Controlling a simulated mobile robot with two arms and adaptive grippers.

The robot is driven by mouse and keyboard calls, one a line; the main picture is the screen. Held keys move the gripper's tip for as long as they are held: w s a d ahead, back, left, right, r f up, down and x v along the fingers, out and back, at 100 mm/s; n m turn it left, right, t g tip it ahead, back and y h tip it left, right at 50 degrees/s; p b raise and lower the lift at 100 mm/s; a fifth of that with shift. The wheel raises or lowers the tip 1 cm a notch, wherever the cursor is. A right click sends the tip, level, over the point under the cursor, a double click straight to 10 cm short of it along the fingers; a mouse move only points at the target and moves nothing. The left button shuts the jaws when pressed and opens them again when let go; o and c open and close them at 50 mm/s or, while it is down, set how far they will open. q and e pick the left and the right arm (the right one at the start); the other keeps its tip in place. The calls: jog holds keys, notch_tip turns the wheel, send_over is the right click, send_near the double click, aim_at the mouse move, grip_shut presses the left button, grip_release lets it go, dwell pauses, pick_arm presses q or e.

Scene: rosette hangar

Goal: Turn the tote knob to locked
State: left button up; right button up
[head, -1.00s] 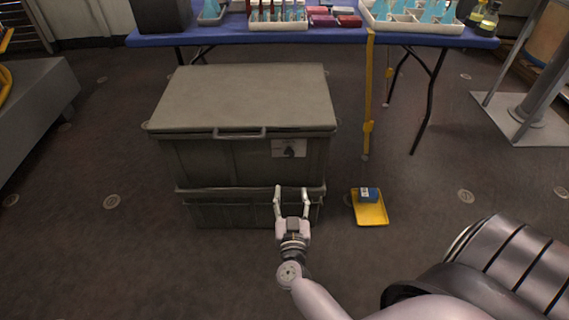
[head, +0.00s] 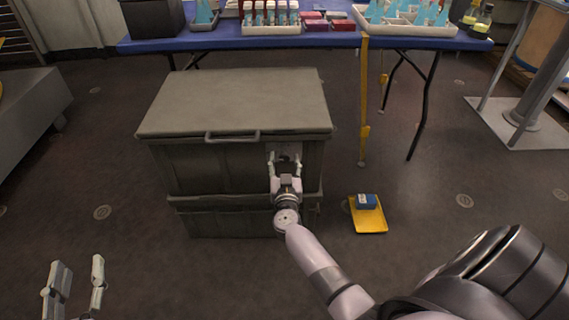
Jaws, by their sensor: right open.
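The grey-green tote (head: 205,165) stands on the floor with its flat lid (head: 240,100) shut and a handle (head: 232,137) at the front edge. The dark knob (head: 284,159) sits on a pale plate on the right part of the tote's front; it is mostly hidden by my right gripper, so its setting cannot be read. My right gripper (head: 285,160) is open, with its fingers up at the plate, around or just in front of the knob; I cannot tell whether they touch it. My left gripper (head: 77,272) is open and empty at the lower left, over the floor.
A yellow tray (head: 369,220) with a blue box (head: 366,201) lies on the floor right of the tote. Behind the tote is a blue-covered table (head: 290,42) with racks and trays. A yellow strap (head: 364,100) hangs from it. The floor left of the tote is clear.

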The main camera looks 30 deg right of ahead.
pick_arm(q)
jog(key=shift+r, duration=0.3)
pick_arm(e)
jog(key=shift+w+d, duration=0.1)
jog(key=shift+w, duration=0.1)
jog(key=shift+c, duration=0.4)
pick_arm(q)
jog(key=shift+d, duration=0.1)
pick_arm(e)
jog(key=c, duration=1.1)
jog(key=shift+o, duration=0.2)
